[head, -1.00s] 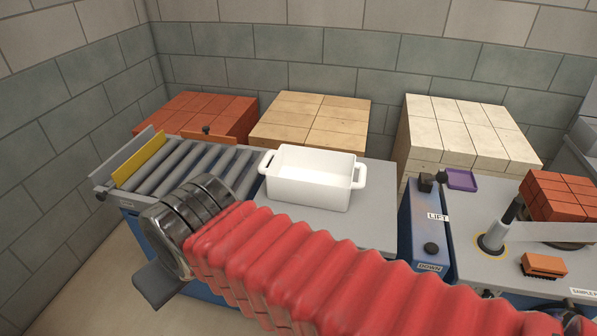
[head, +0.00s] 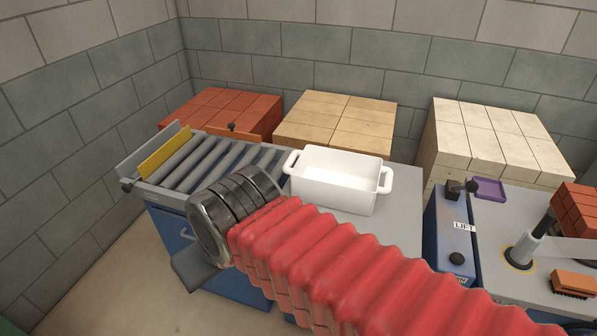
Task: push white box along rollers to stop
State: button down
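The white box (head: 338,182), open on top with a handle at each end, sits upright on the flat grey top at the right end of the rollers (head: 211,162). Its inside looks empty. A yellow stop plate (head: 165,152) stands across the far left end of the rollers. My red-sleeved arm crosses the foreground, and its dark metal wrist is in front of the near side of the rollers. A grey part of my gripper (head: 196,270) shows below the wrist, left of the box and apart from it. The fingertips cannot be made out.
Red (head: 222,110), tan (head: 335,125) and cream (head: 492,145) brick stacks stand behind. An orange guide (head: 236,133) lines the rollers' back edge. A blue lift control (head: 452,235) and a bench with a purple tray (head: 489,188) are at right. The rollers left of the box are clear.

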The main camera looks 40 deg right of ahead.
aim_at(345, 181)
jog(key=u, duration=0.05)
jog(key=i, duration=0.95)
jog(key=z, duration=0.1)
